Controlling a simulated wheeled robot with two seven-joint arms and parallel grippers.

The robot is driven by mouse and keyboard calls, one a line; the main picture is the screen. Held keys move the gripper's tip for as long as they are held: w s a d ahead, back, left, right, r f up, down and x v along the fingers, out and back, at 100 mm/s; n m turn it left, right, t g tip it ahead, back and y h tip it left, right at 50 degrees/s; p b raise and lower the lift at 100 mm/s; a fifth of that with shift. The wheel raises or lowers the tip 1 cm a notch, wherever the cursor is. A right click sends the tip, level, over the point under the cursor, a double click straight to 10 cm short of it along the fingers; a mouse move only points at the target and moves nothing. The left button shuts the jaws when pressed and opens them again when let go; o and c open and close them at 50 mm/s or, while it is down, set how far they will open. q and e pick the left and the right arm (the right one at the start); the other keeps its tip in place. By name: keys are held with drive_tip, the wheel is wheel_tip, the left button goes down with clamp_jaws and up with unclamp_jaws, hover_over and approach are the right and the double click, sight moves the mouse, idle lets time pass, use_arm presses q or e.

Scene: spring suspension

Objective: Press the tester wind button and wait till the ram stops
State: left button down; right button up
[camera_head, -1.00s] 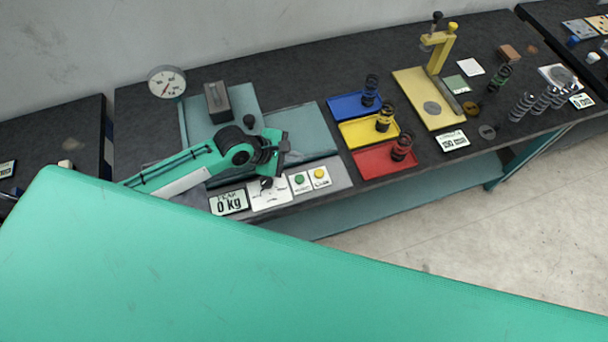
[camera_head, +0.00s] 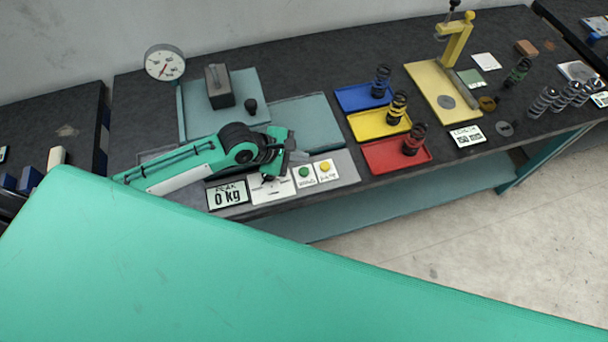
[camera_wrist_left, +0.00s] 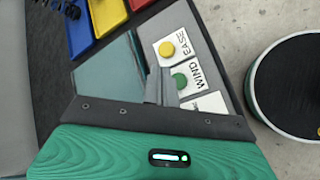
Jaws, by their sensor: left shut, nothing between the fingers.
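The wind button is a green button (camera_head: 304,171) on a white card at the front edge of the tester bench; the wrist view shows its green cap (camera_wrist_left: 180,82) beside the word WIND. A yellow button (camera_head: 324,167) labelled EASE sits beside it. The peak display (camera_head: 228,195) reads 0 kg. The ram is not clearly identifiable. My right gripper is out of view.
A round dial gauge (camera_head: 165,62) stands at the back left. A dark block (camera_head: 219,86) sits on the teal plate behind my arm. Blue (camera_head: 350,104), yellow (camera_head: 363,131) and red (camera_head: 378,163) trays with dark springs lie to the right, before a yellow press (camera_head: 454,48).

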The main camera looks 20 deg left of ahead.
sight(300, 172)
use_arm(q)
drive_tip(key=shift+f+b, duration=0.45)
drive_tip(key=shift+f, duration=1.45)
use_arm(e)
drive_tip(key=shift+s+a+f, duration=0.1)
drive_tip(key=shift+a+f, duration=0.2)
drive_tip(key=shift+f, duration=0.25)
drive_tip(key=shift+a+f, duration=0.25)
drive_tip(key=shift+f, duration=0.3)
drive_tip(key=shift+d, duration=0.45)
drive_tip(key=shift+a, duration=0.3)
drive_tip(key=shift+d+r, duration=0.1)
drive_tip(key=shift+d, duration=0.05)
